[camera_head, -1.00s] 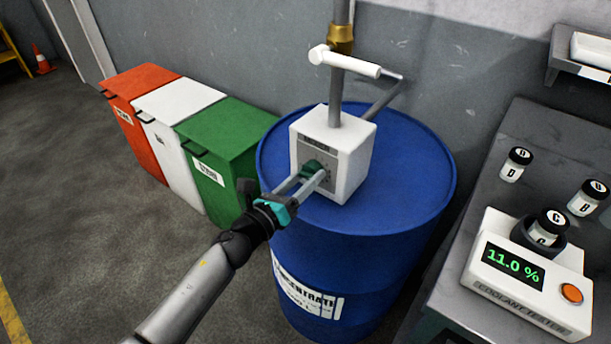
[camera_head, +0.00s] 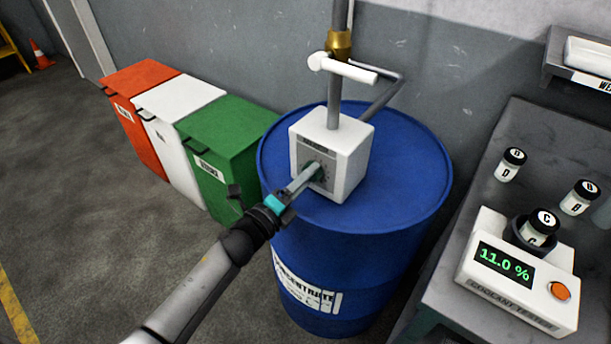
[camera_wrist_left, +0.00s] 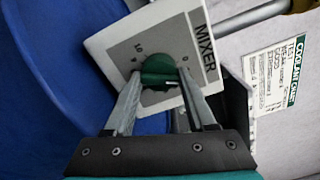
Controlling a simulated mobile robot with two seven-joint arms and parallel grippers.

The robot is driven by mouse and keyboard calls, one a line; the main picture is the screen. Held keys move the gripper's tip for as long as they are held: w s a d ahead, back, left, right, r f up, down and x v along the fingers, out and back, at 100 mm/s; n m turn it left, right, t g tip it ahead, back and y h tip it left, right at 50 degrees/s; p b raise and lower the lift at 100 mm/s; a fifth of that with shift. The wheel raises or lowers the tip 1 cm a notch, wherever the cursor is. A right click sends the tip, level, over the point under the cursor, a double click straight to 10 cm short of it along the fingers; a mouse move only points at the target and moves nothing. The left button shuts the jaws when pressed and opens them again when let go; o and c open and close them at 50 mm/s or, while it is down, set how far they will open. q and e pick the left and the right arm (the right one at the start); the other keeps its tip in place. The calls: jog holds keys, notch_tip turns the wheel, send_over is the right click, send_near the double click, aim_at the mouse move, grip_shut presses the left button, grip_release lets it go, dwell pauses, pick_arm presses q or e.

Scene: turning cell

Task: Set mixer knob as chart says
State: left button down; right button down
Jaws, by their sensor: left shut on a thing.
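The mixer (camera_head: 348,160) is a white box on top of the blue drum (camera_head: 400,215). Its grey dial plate carries a green knob (camera_wrist_left: 158,66), seen close in the left wrist view. My left gripper (camera_head: 314,172) is shut on the knob, one finger on each side. The dial plate appears tilted in the wrist view; most of its marks are too small or covered to read. A coolant chart (camera_wrist_left: 276,75) with a green border hangs on the wall at the right of the wrist view; its small lines are unreadable. My right gripper is out of view.
The coolant tester (camera_head: 515,275) on the grey bench reads 11.0 % and holds bottle C (camera_head: 541,228). Bottles D (camera_head: 509,166) and B (camera_head: 578,198) stand behind. A pipe with a white handle (camera_head: 345,68) rises above the mixer. Three bins (camera_head: 225,150) stand left of the drum.

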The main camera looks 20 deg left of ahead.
pick_arm(q)
jog(key=shift+n, duration=0.4)
jog(key=shift+c, duration=1.2)
grip_release()
jog(key=shift+s, duration=0.1)
jog(key=v, duration=1.5)
